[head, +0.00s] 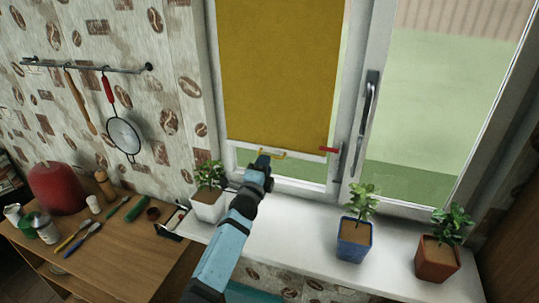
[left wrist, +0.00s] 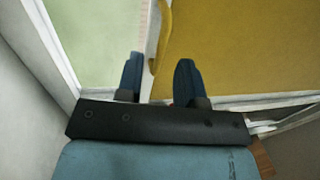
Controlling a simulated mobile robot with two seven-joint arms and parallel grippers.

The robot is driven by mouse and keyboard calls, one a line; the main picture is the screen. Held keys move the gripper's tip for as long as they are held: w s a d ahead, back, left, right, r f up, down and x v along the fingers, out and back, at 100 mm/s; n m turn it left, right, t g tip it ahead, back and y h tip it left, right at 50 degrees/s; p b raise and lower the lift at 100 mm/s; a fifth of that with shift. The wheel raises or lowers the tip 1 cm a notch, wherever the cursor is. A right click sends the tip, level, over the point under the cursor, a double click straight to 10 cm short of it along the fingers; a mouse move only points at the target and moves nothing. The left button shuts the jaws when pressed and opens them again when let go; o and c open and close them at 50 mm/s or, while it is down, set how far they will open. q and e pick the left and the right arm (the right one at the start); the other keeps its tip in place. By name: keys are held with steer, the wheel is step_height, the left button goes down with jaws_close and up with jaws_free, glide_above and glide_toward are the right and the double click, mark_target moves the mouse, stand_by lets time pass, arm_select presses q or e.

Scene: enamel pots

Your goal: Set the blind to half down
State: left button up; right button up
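The yellow blind (head: 280,70) hangs over most of the left window pane, its lower edge a little above the sill. A yellow handle (head: 272,154) sits at the middle of its white bottom bar. A red marker (head: 329,150) is at the right end of that edge, by the frame. My left gripper (head: 262,163) is right at the handle. In the left wrist view, the fingers of the left gripper (left wrist: 157,78) are apart, with the handle (left wrist: 160,40) in line with the gap; I see no finger closed on it. My right gripper is out of view.
The white sill (head: 295,225) holds a white-potted plant (head: 208,205), a blue-potted plant (head: 354,240) and a brown-potted plant (head: 438,258). A window latch (head: 370,95) is to the right. A wooden counter (head: 125,260) with several kitchen things stands at the left.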

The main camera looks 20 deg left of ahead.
arm_select(q)
steer(key=shift+w+d+r, duration=0.1)
steer(key=shift+w+r, duration=0.1)
steer(key=shift+w, duration=0.9)
steer(key=shift+w+r, duration=0.2)
steer(key=shift+w, duration=0.9)
steer(key=shift+c, duration=0.2)
jaws_close()
